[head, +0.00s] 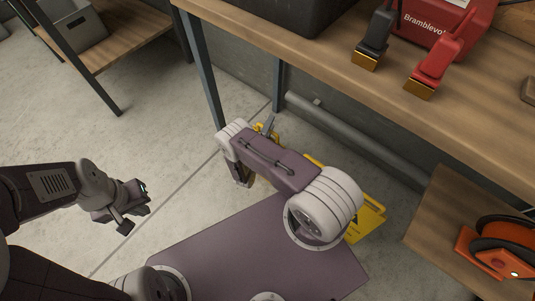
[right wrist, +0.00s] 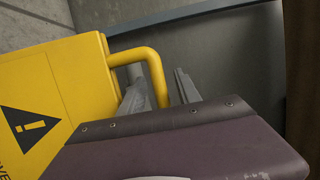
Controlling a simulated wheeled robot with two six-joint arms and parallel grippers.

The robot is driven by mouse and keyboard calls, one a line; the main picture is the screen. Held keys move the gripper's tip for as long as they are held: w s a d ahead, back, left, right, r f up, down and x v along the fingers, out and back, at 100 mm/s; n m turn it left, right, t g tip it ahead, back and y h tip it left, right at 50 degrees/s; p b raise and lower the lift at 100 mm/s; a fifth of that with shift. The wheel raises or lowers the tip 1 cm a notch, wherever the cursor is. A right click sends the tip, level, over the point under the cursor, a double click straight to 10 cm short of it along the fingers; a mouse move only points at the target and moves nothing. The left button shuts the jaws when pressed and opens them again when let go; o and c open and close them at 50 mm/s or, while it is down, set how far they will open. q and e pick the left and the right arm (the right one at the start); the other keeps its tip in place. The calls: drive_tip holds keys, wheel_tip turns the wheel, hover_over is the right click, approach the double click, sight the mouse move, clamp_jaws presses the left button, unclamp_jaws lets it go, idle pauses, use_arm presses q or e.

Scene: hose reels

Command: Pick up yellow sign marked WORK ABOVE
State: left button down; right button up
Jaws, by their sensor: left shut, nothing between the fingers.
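The yellow sign (head: 369,214) stands low by the bench, mostly hidden behind my right arm in the head view. In the right wrist view the sign's panel (right wrist: 45,85) fills the left side, with a black warning triangle and partly cut-off lettering. Its yellow loop handle (right wrist: 150,58) sticks out from the panel's edge. My right gripper (right wrist: 162,92) has its two grey fingers apart, with the handle's bar between them. A dark gap shows beside the right finger. My left gripper (head: 138,207) is shut and empty, over bare floor, well left of the sign.
A grey pipe (head: 350,135) runs along the wall beneath. An orange reel (head: 500,248) sits on a low wooden shelf at right. The floor at left is clear.

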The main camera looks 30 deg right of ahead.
drive_tip(key=shift+w+d, duration=0.25)
drive_tip(key=shift+d, duration=0.05)
clamp_jaws()
idle(1.2)
